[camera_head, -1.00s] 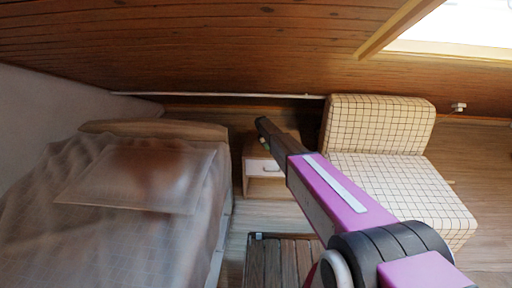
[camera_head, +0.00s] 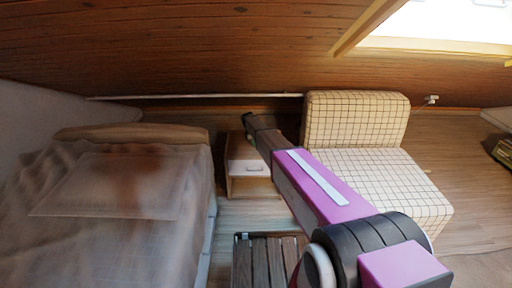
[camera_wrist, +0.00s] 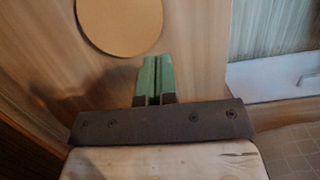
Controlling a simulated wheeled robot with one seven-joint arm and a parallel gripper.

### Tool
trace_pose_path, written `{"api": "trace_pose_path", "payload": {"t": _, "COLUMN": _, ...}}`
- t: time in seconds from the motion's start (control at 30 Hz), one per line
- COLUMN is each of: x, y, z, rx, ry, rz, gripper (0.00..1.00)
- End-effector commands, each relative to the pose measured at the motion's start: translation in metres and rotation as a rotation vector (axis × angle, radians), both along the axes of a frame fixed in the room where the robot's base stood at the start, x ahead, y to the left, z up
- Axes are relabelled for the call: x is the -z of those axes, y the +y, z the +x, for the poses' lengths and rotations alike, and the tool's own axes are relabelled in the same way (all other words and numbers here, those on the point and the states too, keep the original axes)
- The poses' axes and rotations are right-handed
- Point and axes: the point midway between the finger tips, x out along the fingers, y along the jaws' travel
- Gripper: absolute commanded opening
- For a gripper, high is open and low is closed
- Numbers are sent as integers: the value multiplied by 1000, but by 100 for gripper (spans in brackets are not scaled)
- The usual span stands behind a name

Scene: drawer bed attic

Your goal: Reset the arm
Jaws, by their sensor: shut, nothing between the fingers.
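My arm reaches up and to the left from the lower right of the head view. My gripper (camera_head: 249,118) is at its far end, in front of the small nightstand (camera_head: 248,168) with a white drawer front. In the wrist view my gripper (camera_wrist: 153,80) shows two green fingers side by side with no gap, shut and empty. The nightstand's top is partly hidden by my arm.
A bed (camera_head: 120,230) fills the left. A checkered armchair (camera_head: 375,170) stands right of the nightstand. A slatted wooden piece (camera_head: 265,262) is at the bottom centre. A dark object (camera_head: 503,152) lies at the right edge. A round tan shape (camera_wrist: 118,22) shows in the wrist view.

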Motion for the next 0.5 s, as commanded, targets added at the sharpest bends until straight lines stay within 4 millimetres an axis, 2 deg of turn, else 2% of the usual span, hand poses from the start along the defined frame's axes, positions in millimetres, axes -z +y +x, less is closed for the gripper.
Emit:
{"api": "trace_pose_path", "payload": {"t": 0.3, "x": -58, "y": 14, "z": 0, "rx": 0, "ry": -1, "rz": 1, "gripper": 0}}
{"api": "trace_pose_path", "payload": {"t": 0.43, "x": -74, "y": 17, "z": 0, "rx": 2, "ry": -1, "rz": 1, "gripper": 0}}
{"api": "trace_pose_path", "payload": {"t": 0.5, "x": -78, "y": 15, "z": -8, "rx": 18, "ry": -4, "rz": 3, "gripper": 0}}
